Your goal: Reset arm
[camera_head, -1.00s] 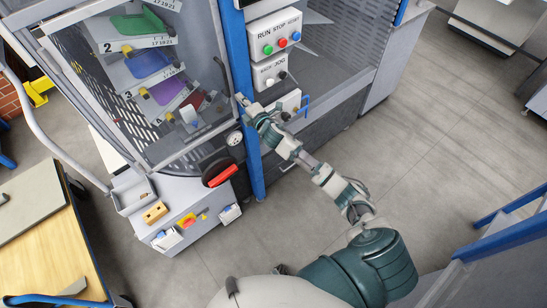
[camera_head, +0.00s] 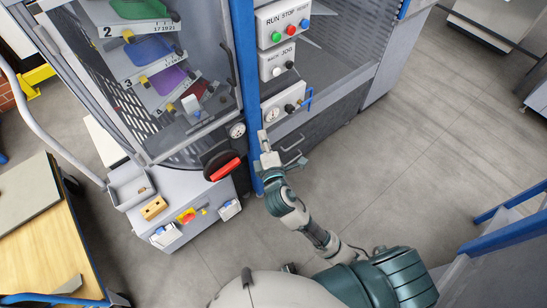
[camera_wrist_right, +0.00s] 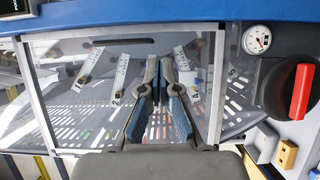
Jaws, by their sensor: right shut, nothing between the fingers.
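My right gripper (camera_head: 264,143) is in front of the blue post of the machine, below the control panel with the RUN, STOP and JOG buttons (camera_head: 285,28). In the right wrist view the two fingers of my right gripper (camera_wrist_right: 160,70) point at the clear window of the machine (camera_wrist_right: 65,75). The fingers are close together and nothing is held between them. My left gripper is in neither view.
A red-handled rotary switch (camera_head: 224,168) and a round gauge (camera_head: 237,130) sit left of my right gripper. A small tray (camera_head: 132,189) and a wooden block (camera_head: 153,208) are lower left. A wooden table (camera_head: 50,240) stands at far left. Open floor (camera_head: 380,180) lies to the right.

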